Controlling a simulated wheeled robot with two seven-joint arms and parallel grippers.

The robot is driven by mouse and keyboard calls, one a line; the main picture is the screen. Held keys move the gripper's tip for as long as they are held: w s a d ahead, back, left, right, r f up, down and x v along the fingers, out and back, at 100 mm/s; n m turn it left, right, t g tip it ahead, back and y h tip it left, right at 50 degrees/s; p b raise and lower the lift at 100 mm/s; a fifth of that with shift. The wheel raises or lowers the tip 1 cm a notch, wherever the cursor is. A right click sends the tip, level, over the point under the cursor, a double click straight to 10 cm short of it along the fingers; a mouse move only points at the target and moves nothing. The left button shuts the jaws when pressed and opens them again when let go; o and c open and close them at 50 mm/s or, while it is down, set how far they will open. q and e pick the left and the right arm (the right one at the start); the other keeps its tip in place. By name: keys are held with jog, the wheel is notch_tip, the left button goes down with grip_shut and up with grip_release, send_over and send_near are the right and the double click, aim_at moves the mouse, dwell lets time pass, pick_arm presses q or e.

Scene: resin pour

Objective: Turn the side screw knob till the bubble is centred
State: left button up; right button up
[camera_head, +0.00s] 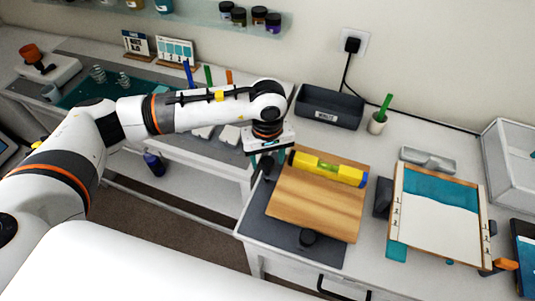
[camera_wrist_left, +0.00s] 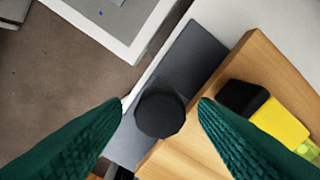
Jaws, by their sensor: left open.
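A wooden board (camera_head: 315,208) lies on a dark grey base plate (camera_head: 262,228). A yellow spirit level (camera_head: 348,176) with a green vial lies across the board's far part; the bubble's place is too small to tell. A black round side knob (camera_head: 268,168) sits at the board's left edge; another black knob (camera_head: 308,237) is at the front edge. My left gripper (camera_head: 265,163) is open above the side knob. In the left wrist view, the side knob (camera_wrist_left: 160,112) shows between the two green fingertips, with gaps to both. My right gripper is out of view.
A dark bin (camera_head: 329,107) and a cup with a green stick (camera_head: 377,123) stand behind the board. A framed teal-and-white panel (camera_head: 440,225) lies to the right. The brown floor (camera_head: 180,205) shows between the two tables.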

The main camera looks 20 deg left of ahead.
pick_arm(q)
jog(key=shift+f, duration=0.2)
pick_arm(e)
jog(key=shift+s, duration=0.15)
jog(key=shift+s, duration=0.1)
pick_arm(q)
jog(key=c, duration=1)
jog(key=shift+f+n+b, duration=0.2)
jog(key=shift+n+b, duration=0.2)
jog(key=shift+b, duration=0.45)
jog(key=n+b, duration=1.1)
jog(key=b, duration=0.2)
jog(key=n+b, duration=0.3)
jog(key=n, duration=0.1)
jog(key=shift+r+n+b, duration=0.15)
jog(key=shift+n+b, duration=0.15)
jog(key=shift+b, duration=0.1)
jog(key=shift+r+n+b, duration=0.2)
jog(key=shift+n+b, duration=1.05)
jog(key=shift+n, duration=1.05)
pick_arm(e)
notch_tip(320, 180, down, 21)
pick_arm(q)
jog(key=shift+w, duration=0.1)
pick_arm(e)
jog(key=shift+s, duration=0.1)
